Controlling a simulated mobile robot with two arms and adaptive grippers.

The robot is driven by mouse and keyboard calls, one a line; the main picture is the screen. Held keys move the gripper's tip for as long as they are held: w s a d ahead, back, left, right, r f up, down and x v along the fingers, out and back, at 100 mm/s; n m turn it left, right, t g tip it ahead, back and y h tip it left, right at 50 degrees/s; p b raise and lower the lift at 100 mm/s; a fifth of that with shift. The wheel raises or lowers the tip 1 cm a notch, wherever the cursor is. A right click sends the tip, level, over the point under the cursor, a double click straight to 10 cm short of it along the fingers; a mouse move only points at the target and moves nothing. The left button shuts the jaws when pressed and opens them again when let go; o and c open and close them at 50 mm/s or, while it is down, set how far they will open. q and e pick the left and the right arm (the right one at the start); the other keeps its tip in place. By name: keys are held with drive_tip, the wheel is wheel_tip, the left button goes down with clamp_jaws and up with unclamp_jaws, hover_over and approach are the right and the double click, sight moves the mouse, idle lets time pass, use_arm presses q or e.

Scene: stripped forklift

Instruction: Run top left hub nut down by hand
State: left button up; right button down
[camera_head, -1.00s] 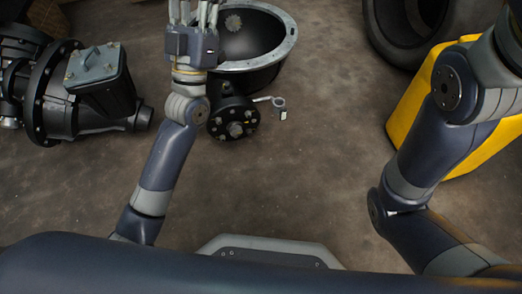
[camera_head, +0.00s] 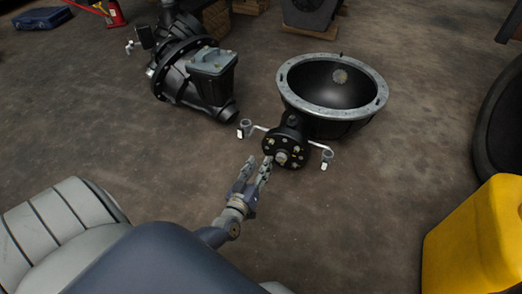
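The black round hub (camera_head: 285,148) stands at the near side of the black bowl-shaped housing (camera_head: 331,85), with several small nuts and studs around a larger centre piece. The top left hub nut (camera_head: 271,141) is a tiny light spot on its face; its seating is too small to tell. My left gripper (camera_head: 260,161) is just below and left of the hub, its fingers apart and pointing towards it. I see nothing between the fingers. Whether a fingertip touches the hub is unclear. My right gripper is out of view.
Bent light-coloured arms with ring ends stick out on both sides of the hub, left (camera_head: 245,128) and right (camera_head: 326,155). A black gearbox-like unit (camera_head: 190,75) lies at upper left. The floor between is clear.

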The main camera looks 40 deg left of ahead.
sight(271, 144)
use_arm(q)
drive_tip(key=b+x, duration=0.4)
drive_tip(key=x, duration=0.5)
drive_tip(key=shift+w, duration=0.2)
clamp_jaws()
drive_tip(key=shift+c, duration=1.4)
unclamp_jaws()
